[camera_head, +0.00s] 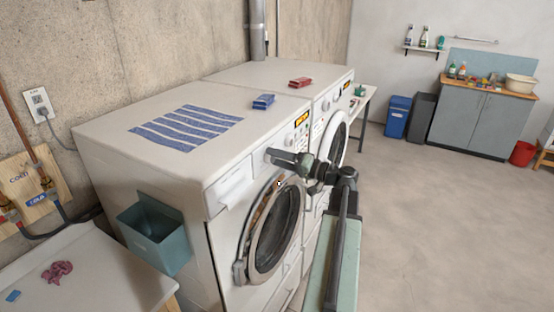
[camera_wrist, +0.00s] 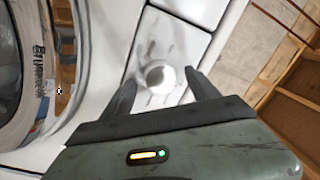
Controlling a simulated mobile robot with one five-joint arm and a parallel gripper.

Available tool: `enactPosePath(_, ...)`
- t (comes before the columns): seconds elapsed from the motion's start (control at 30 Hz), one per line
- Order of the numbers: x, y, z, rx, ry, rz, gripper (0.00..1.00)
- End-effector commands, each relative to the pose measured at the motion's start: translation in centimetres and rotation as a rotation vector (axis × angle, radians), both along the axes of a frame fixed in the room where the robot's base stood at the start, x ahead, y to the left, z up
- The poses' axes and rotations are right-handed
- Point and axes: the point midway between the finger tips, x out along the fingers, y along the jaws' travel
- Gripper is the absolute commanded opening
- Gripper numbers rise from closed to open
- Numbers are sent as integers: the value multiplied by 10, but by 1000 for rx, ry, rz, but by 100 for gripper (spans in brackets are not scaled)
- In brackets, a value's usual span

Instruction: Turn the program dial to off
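The program dial (camera_wrist: 160,74) is a round, pale knob on a white panel with faint grey marks in the wrist view. It sits on the front of the near washing machine (camera_head: 226,222). My gripper (camera_head: 284,157) is at that machine's control panel, above the round door (camera_head: 273,228), and hides the dial in the head view. In the wrist view the two dark fingers of my gripper (camera_wrist: 160,88) are spread, one on each side of the dial. I see gaps between fingers and dial; whether they touch it at depth I cannot tell. The pointer's setting is not readable.
A second machine (camera_head: 275,75) stands beside the first. A striped blue cloth (camera_head: 188,128), a blue item (camera_head: 263,101) and a red item (camera_head: 300,82) lie on top. A teal bin (camera_head: 153,232) hangs on the near machine's side. The floor at right is clear.

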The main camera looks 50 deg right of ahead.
Motion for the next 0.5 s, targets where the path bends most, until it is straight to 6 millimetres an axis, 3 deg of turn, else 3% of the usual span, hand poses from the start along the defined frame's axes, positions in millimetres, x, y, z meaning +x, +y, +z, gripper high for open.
enactPosePath(0.27, -3, -2, 0, 2, -1, -2, 69)
enactPosePath(0.5, -45, -15, -3, 2, -1, -5, 69)
